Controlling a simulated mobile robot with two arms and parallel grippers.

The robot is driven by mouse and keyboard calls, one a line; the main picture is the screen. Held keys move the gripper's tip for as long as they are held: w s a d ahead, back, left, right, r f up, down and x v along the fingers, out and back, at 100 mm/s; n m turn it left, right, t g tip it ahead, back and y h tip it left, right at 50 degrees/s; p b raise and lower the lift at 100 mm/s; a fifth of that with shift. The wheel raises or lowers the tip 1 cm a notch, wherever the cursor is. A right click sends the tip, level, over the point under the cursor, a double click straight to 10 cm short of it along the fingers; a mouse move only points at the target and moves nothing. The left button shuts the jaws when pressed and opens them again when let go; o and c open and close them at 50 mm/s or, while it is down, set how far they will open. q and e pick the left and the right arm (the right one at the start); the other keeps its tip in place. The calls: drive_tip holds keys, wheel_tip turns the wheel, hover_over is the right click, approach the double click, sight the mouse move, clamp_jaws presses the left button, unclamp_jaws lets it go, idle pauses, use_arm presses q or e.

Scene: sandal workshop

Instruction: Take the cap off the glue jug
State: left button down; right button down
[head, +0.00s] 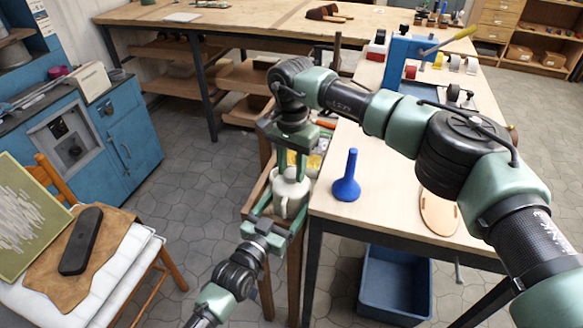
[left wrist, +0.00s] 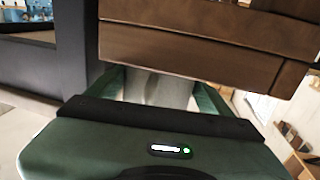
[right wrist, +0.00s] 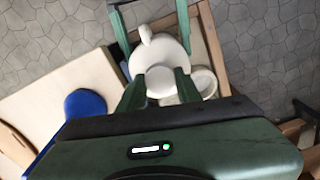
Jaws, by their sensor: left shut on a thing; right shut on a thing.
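The glue jug (head: 287,199) is a pale, off-white jug standing upright on a narrow wooden stand beside the workbench. My left gripper (head: 282,208) is shut around the jug's body from the near side. In the left wrist view a pale strip of the jug (left wrist: 158,89) shows between the green fingers. My right gripper (head: 291,172) points down from above and is shut on the round white cap (right wrist: 160,82) at the jug's top. Whether the cap still sits on the neck cannot be told.
A blue funnel-shaped thing (head: 347,182) stands on the workbench (head: 385,185) right of the jug. A small white cup (right wrist: 204,82) is close beside the jug. A blue bin (head: 395,285) is under the bench. A chair (head: 110,265) with leather stands at left.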

sight(291, 172)
use_arm(q)
drive_tip(key=shift+a+f, duration=0.1)
drive_tip(key=shift+f, duration=0.1)
use_arm(e)
drive_tip(key=n, duration=0.2)
drive_tip(key=shift+n, duration=0.3)
drive_tip(key=shift+r, duration=0.15)
drive_tip(key=shift+r, duration=1)
drive_tip(key=shift+r, duration=2)
use_arm(q)
drive_tip(key=shift+c, duration=0.6)
unclamp_jaws()
drive_tip(key=shift+o, duration=0.6)
